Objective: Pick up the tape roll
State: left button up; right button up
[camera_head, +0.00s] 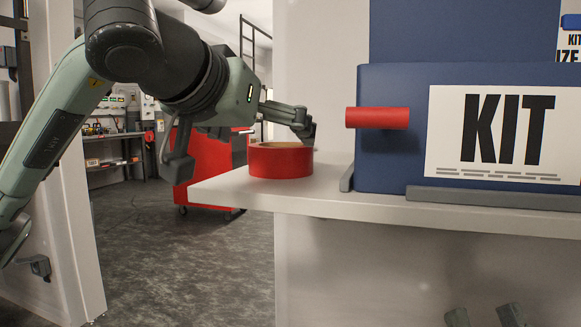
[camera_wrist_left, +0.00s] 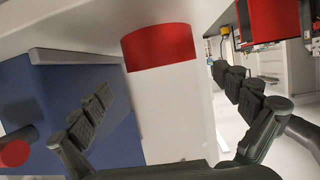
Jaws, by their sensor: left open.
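The red tape roll (camera_head: 281,161) lies flat near the left end of a white shelf (camera_head: 330,195). It also shows in the left wrist view (camera_wrist_left: 160,46), at the top middle between my finger pads. My left gripper (camera_head: 243,145) is open and empty. In the head view one finger is above the roll's right side and the other hangs to its left, past the shelf's end. I cannot tell if a finger touches the roll. The tips of my right gripper (camera_head: 484,316) show at the bottom edge, apart and with nothing visible between them.
A blue box (camera_head: 395,165) marked KIT stands on the shelf right of the roll, with a red handle (camera_head: 377,118) sticking out leftward. A grey strip (camera_head: 347,177) lies at its left side. A red cabinet (camera_head: 205,170) stands behind on the floor, which is open at left.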

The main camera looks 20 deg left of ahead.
pick_arm(q)
jog(key=x, duration=0.6)
jog(key=shift+w+f+b, duration=0.3)
jog(key=shift+f+b, duration=0.05)
jog(key=shift+b, duration=0.05)
jog(key=c, duration=0.9)
jog(key=shift+c, duration=0.6)
jog(key=shift+a+r, duration=0.1)
jog(key=shift+r, duration=0.05)
